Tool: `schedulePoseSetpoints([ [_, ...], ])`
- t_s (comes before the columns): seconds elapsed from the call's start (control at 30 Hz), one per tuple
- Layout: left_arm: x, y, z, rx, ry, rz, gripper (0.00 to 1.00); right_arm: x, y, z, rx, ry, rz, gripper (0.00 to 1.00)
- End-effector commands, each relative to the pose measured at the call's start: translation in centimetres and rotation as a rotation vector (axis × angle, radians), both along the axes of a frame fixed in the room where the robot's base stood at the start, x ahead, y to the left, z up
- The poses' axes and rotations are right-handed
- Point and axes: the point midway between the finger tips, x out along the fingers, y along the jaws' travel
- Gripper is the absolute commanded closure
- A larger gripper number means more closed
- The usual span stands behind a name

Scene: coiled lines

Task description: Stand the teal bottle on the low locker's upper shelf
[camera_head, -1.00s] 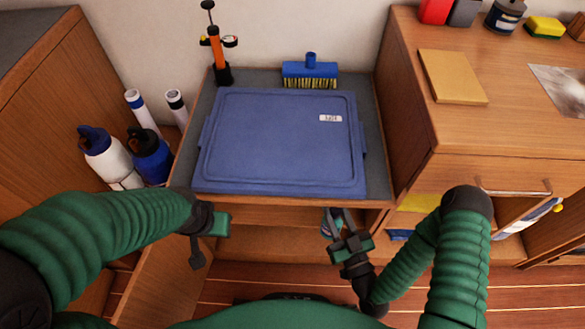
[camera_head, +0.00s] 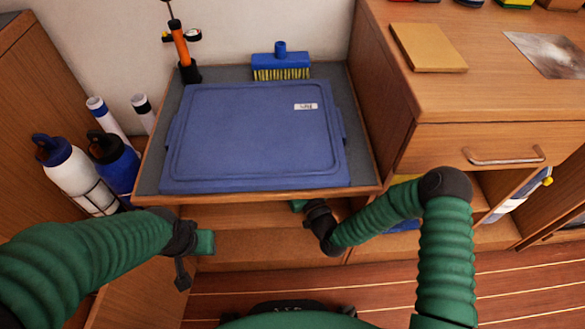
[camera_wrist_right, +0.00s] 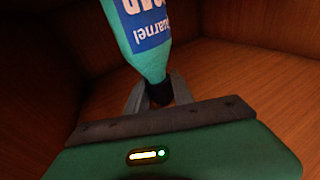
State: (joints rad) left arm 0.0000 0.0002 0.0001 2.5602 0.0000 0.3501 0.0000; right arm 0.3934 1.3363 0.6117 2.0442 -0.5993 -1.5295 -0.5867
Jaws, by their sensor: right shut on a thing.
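The teal bottle (camera_wrist_right: 156,62), with a blue and white label, shows in the right wrist view inside a wooden compartment. My right gripper (camera_wrist_right: 160,92) is shut on its dark-capped narrow end. I cannot tell whether the bottle touches a shelf. In the head view the right gripper (camera_head: 300,206) reaches under the top of the low locker (camera_head: 262,197), whose edge hides its fingers and the bottle. The locker's upper shelf (camera_head: 240,216) is partly visible. My left gripper (camera_head: 196,258) hangs in front of the locker's left side; its finger gap is unclear.
A blue lidded box (camera_head: 255,135), a blue brush (camera_head: 281,65) and an orange pump (camera_head: 181,48) stand on the locker top. An open door panel (camera_head: 140,290) is at lower left. Two bottles (camera_head: 75,172) (camera_head: 116,165) stand left. A drawer cabinet (camera_head: 480,100) is at right.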

Motion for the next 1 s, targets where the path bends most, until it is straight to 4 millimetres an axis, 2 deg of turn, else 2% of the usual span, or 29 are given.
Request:
schedulePoseSetpoints([
  [0.1,0.0,0.0,0.1,0.0,-0.001,0.0,0.64,0.0,0.0,0.0,0.0,0.001,0.0,1.0],
  [0.13,0.0,0.0,0.1,0.0,-0.001,0.0,0.64,0.0,0.0,-0.1,-0.001,0.002,0.0,0.69],
  [0.3,0.0,0.0,0.1,0.0,-0.001,0.0,0.64,0.0,0.0,0.0,-0.001,0.002,0.0,0.5],
  [0.57,0.0,0.0,0.2,0.0,0.0,0.0,0.64,0.0,0.0,0.1,0.0,0.001,0.0,0.5],
  [0.67,0.0,0.0,0.5,0.0,0.0,0.0,0.64,-0.7,-0.3,0.1,0.0,0.003,-0.001,0.5],
  [0.77,0.0,0.0,1.4,0.0,0.0,0.0,0.64,-2.4,-0.9,-0.1,-0.002,0.006,0.001,0.5],
  [1.0,0.0,0.0,3.3,0.0,0.0,0.0,0.64,-8.1,-3.3,-1.0,0.0,0.006,-0.001,0.5],
])
